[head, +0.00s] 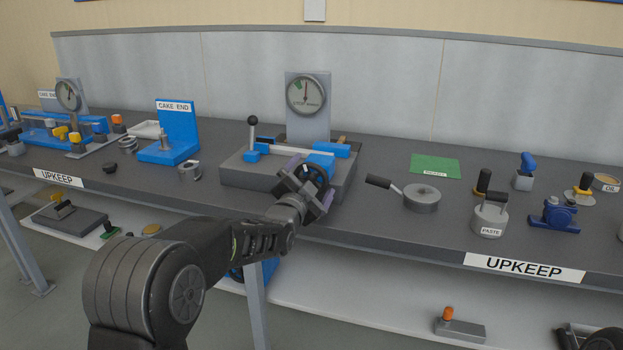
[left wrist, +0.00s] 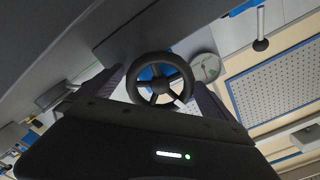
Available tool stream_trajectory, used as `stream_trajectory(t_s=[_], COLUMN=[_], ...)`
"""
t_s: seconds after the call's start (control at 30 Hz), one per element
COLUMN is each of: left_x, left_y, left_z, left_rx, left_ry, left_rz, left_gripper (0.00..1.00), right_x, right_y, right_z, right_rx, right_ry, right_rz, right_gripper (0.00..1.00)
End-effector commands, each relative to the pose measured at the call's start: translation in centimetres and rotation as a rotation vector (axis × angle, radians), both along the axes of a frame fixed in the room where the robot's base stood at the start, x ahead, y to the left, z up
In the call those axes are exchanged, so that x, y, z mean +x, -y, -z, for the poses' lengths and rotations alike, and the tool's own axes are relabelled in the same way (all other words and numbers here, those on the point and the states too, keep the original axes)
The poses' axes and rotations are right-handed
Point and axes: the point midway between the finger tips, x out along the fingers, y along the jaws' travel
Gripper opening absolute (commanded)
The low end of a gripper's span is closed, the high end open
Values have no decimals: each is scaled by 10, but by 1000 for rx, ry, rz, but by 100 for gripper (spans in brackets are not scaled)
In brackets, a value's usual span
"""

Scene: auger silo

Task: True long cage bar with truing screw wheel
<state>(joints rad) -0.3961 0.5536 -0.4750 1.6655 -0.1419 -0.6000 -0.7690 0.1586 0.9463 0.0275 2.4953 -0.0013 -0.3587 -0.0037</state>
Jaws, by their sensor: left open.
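The truing screw wheel (head: 319,175) is a dark spoked handwheel at the front right of a grey bench fixture (head: 236,177). In the left wrist view the wheel (left wrist: 160,58) shows whole, with blue behind its spokes. The long cage bar (head: 287,148) is a pale, thin bar lying across the fixture between blue blocks. A dial gauge (head: 306,93) stands behind it on a grey plate. My left gripper (head: 309,184) is open at the wheel, with a finger on either side of the rim. Contact cannot be told. My right gripper is not in view.
A black-knobbed lever (head: 253,133) stands at the fixture's left. A blue CAKE END stand (head: 178,130) is further left. A round grey pan with a handle (head: 422,198), a PASTE pot (head: 490,219) and a green mat (head: 435,166) lie to the right. A shelf runs below the bench.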

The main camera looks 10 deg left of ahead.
Motion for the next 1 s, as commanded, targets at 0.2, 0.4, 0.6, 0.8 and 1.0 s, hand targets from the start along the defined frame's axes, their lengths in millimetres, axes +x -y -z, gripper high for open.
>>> stream_trajectory(t_s=[0.2, 0.4, 0.6, 0.8, 1.0], left_x=[0, 0, 0, 0, 0], left_y=[0, 0, 0, 0, 0], left_z=[0, 0, 0, 0, 1], left_rx=[0, 0, 0, 0, -2], left_ry=[-1, 0, -1, -1, -2], left_rz=[1, 0, 1, 0, 0], left_gripper=[98, 81, 65, 48, 42], right_x=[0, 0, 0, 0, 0], right_y=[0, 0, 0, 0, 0], right_z=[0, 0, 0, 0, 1], right_rx=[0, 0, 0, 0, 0], right_ry=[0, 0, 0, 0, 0], right_rz=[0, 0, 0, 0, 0], right_gripper=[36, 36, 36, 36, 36])
